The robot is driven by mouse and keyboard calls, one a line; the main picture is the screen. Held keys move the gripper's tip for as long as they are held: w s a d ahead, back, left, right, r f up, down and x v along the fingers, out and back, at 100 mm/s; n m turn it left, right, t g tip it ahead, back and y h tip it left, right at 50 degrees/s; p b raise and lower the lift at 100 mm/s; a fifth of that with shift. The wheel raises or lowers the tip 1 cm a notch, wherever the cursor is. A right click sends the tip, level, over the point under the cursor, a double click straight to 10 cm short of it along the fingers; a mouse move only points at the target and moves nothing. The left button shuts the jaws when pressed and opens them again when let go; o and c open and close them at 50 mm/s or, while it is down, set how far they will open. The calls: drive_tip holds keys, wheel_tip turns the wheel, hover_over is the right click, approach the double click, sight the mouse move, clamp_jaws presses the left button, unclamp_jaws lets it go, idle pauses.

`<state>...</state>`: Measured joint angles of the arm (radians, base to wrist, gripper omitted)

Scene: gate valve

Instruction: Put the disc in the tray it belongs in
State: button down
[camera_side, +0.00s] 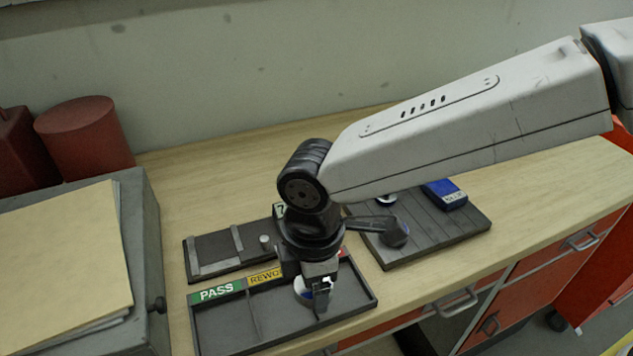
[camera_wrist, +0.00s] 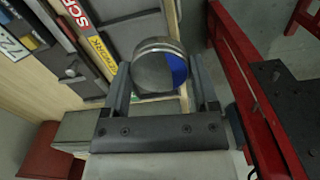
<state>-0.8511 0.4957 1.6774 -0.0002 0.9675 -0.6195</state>
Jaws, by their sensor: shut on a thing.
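A round metal disc (camera_wrist: 158,62) with a blue patch on its face is held between the two fingers of my gripper (camera_wrist: 162,85) in the wrist view. In the side view the disc (camera_side: 302,288) shows white and blue, partly hidden by my gripper (camera_side: 320,293). The dark tray (camera_side: 222,320) below has dividers, a green PASS label (camera_side: 216,291) at left and a yellow REWORK label (camera_side: 264,277). A red SCRAP label (camera_wrist: 78,14) shows in the wrist view. The disc is over the tray, right of the PASS compartment; its exact compartment and height are unclear.
A dark board with grey strips (camera_side: 214,254) lies behind the tray. A grooved dark board (camera_side: 445,233) at right carries a blue device (camera_side: 444,194) and a partly hidden round part. A grey box with papers (camera_side: 150,250) and a red can (camera_side: 85,138) stand at left.

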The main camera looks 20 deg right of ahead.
hover_over(283, 310)
drive_tip(key=shift+s+d+f, duration=0.1)
drive_tip(key=shift+f, duration=1.3)
drive_tip(key=shift+s+d+f, duration=0.1)
drive_tip(key=shift+f, duration=1.3)
drive_tip(key=shift+w, duration=0.1)
drive_tip(key=shift+a+f, duration=0.1)
drive_tip(key=shift+f, duration=0.1)
drive_tip(key=shift+w+f, duration=0.15)
drive_tip(key=shift+f, duration=1.45)
drive_tip(key=shift+f, duration=0.15)
unclamp_jaws()
